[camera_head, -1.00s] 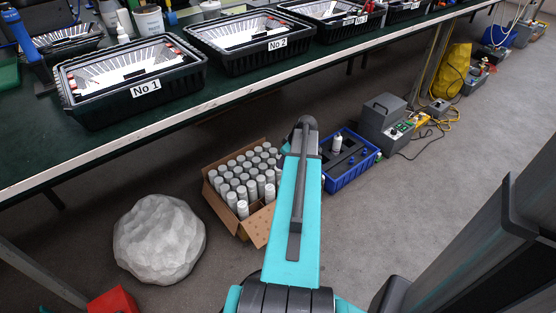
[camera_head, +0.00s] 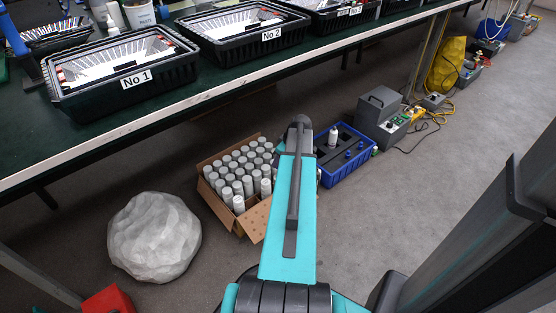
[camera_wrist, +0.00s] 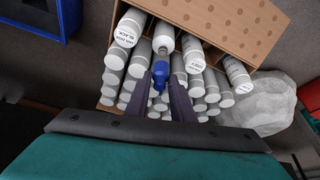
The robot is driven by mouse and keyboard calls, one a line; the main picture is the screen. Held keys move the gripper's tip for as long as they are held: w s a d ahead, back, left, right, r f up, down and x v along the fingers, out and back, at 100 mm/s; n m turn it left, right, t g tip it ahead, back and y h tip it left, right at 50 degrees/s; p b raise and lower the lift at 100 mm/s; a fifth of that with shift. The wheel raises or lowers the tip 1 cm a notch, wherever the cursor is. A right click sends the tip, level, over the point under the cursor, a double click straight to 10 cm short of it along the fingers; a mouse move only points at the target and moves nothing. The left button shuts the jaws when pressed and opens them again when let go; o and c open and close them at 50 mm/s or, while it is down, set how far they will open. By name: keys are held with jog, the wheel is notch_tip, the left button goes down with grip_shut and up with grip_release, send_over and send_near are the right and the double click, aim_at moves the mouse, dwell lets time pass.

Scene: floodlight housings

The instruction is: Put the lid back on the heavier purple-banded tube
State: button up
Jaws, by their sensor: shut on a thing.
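My gripper (camera_wrist: 163,92) is shut on a small blue lid (camera_wrist: 159,75) in the wrist view. The lid is in front of the white end of a grey tube (camera_wrist: 163,42) in the cardboard box (camera_wrist: 225,14); I cannot tell whether they touch. Several grey tubes with white ends stand in this box, which also shows in the head view (camera_head: 254,222). Some labels face the wrist camera, one reading black (camera_wrist: 128,30). I cannot make out a purple band on any tube. In the head view my arm hides the gripper.
A blue crate (camera_head: 346,176) right of the box holds a white bottle (camera_head: 333,137) and blue-topped items. A pale boulder (camera_head: 154,238) lies to the left. A green workbench with black bins (camera_head: 118,84) runs behind.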

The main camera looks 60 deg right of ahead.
jog(key=shift+f+b, duration=0.65)
jog(key=shift+f, duration=1.05)
jog(key=shift+f+p, duration=0.15)
jog(key=shift+p, duration=0.3)
grip_shut()
dwell(1.6)
jog(key=o, duration=1.5)
grip_release()
jog(key=shift+o, duration=0.2)
jog(key=shift+r+p, duration=2.2)
jog(key=shift+r, duration=1.3)
